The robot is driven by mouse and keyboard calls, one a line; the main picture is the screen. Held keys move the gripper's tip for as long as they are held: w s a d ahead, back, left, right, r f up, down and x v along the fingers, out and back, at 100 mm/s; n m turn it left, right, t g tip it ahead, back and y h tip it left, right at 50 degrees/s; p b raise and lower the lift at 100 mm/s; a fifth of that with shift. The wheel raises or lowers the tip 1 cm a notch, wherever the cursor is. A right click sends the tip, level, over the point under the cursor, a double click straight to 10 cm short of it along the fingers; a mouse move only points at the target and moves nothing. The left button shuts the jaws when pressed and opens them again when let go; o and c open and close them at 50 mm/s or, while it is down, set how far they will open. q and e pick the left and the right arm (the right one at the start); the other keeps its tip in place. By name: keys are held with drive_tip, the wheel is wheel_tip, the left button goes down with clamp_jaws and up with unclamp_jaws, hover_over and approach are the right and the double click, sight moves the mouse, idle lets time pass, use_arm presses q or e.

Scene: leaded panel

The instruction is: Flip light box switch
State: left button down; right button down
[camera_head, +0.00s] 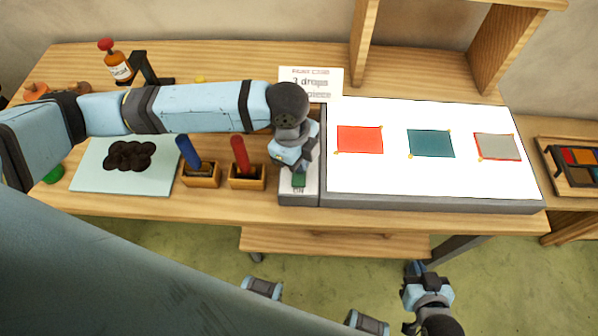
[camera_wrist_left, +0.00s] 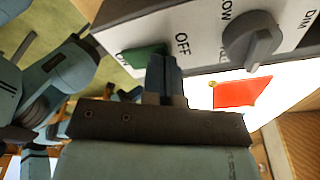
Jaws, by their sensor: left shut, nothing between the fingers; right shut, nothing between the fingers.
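The light box (camera_head: 420,179) lies on the workbench with a bright white, glowing top. Red, teal and grey glass pieces lie on it. Its control strip (camera_head: 300,198) on the left side carries a green switch (camera_head: 299,180), with ON printed at its near end. In the left wrist view the green switch (camera_wrist_left: 140,54) sits beside the word OFF. My left gripper (camera_head: 300,170) is shut and empty, its fingertips (camera_wrist_left: 165,68) right at the switch; whether they touch it I cannot tell. My right gripper (camera_head: 415,270) is shut and empty, low in front of the bench.
A grey dial (camera_wrist_left: 252,40) is on the control strip beside the switch. Wooden holders with a blue tool (camera_head: 187,152) and a red tool (camera_head: 240,155) stand just left of the box. A note card (camera_head: 311,82) stands behind. A pale mat (camera_head: 95,168) bears a dark lump.

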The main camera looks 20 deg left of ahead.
use_arm(q)
drive_tip(key=shift+f, duration=0.25)
drive_tip(key=shift+r, duration=0.1)
drive_tip(key=shift+r+p, duration=0.7)
drive_tip(key=shift+p, duration=0.15)
wheel_tip(320, 180, up, 4)
drive_tip(key=p, duration=0.4)
drive_tip(key=shift+p, duration=0.35)
drive_tip(key=shift+r+p, duration=0.8)
drive_tip(key=shift+p, duration=0.15)
drive_tip(key=shift+f, duration=0.1)
